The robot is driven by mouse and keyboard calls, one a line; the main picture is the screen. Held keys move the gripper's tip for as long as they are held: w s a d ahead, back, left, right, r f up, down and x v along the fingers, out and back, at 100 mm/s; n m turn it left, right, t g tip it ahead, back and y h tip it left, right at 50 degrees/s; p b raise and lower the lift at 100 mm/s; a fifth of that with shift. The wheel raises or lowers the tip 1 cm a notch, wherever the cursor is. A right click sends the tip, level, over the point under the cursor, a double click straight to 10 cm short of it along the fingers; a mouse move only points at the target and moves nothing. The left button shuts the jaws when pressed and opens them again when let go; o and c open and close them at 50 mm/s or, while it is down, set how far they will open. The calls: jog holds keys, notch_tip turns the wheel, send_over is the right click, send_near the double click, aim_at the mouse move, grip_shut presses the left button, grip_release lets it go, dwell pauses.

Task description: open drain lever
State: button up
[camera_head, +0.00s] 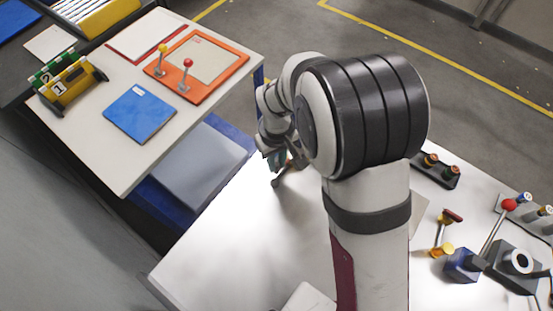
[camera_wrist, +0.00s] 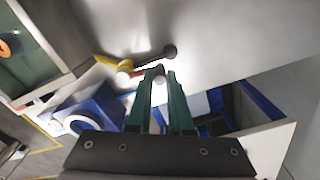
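My gripper (camera_wrist: 162,74) shows its two green fingers in the wrist view, apart with a gap between them. A small pale rounded thing (camera_wrist: 159,82) shows in the gap; I cannot tell whether it is touched. Just beyond the tips is a dark bar with a round end (camera_wrist: 168,51), running left to a pale yellowish knob (camera_wrist: 125,66). I cannot tell surely whether this is the drain lever. In the head view my gripper (camera_head: 283,168) is small and partly hidden by my arm, near the white table's far left edge.
A blue part with a round pale face (camera_wrist: 82,115) lies left of the fingers. The white table (camera_head: 215,255) bears a red-knobbed lever (camera_head: 508,205) at the right. Another table (camera_head: 90,150) at the left bears an orange-framed board (camera_head: 222,83) and a blue panel (camera_head: 140,112).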

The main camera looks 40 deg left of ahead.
aim_at(277, 165)
jog(key=o, duration=0.5)
jog(key=shift+c, duration=0.2)
notch_tip(277, 165, up, 16)
jog(key=shift+f, duration=0.1)
jog(key=d+r+m, duration=0.3)
jog(key=d+m, duration=0.3)
jog(key=d, duration=0.6)
jog(key=s+d+f+m+y, duration=0.1)
jog(key=s+d+f+m, duration=0.1)
jog(key=s+d+m, duration=0.9)
jog(key=d+m, duration=0.1)
jog(key=d, duration=0.3)
jog(key=shift+s+d+y, duration=0.25)
jog(key=shift+s+y, duration=0.15)
